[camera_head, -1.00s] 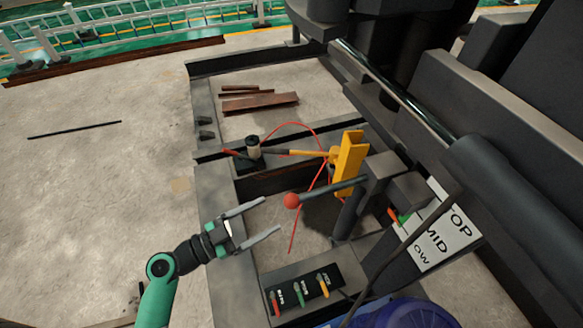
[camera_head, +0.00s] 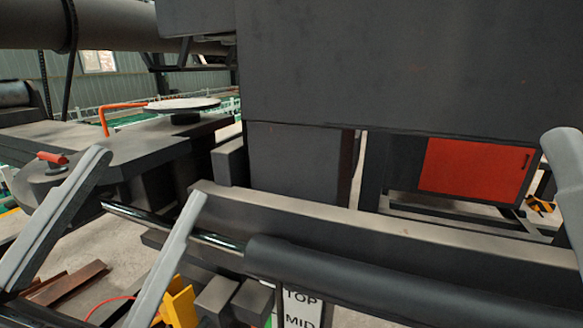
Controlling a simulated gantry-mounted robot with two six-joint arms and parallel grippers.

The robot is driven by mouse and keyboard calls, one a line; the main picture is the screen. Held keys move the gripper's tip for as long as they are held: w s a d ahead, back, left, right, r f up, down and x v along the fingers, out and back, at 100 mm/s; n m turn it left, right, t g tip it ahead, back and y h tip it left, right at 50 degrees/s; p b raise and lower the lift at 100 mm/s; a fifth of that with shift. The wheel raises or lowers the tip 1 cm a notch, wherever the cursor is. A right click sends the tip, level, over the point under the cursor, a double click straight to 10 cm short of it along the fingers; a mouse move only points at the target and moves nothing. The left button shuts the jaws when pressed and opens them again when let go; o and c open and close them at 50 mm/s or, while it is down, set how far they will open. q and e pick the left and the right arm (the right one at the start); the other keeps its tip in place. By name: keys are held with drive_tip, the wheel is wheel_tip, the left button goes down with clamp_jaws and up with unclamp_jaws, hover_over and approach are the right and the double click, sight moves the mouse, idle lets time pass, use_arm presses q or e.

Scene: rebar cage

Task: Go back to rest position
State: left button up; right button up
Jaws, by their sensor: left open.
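My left gripper (camera_head: 153,172) is large and close in the lower left, its two light grey fingers spread wide apart with nothing between them. Its wrist and arm are out of view. At the right edge a light grey rounded piece, which looks like a finger of my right gripper (camera_head: 567,175), comes in partly; the rest of that gripper is cut off.
Behind the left fingers are a dark machine with a red-handled part (camera_head: 52,158), an orange bent handle (camera_head: 104,118) and a round plate (camera_head: 181,104). A long dark beam (camera_head: 400,232) and a black roller (camera_head: 390,275) cross below. A red panel (camera_head: 470,168) stands at right.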

use_arm(q)
drive_tip(key=s+a+r+n+t+y, duration=0.2)
drive_tip(key=a+r+n+t+y, duration=0.15)
drive_tip(key=a+n+y, duration=0.4)
wheel_tip(320, 180, up, 36)
drive_tip(key=d+n+y+p, duration=0.1)
drive_tip(key=n+p, duration=0.3)
drive_tip(key=p, duration=3.2)
wheel_tip(320, 180, down, 28)
drive_tip(key=b, duration=2.7)
drive_tip(key=shift+d+r+b, duration=0.2)
drive_tip(key=shift+r+b, duration=0.05)
drive_tip(key=shift+b, duration=0.15)
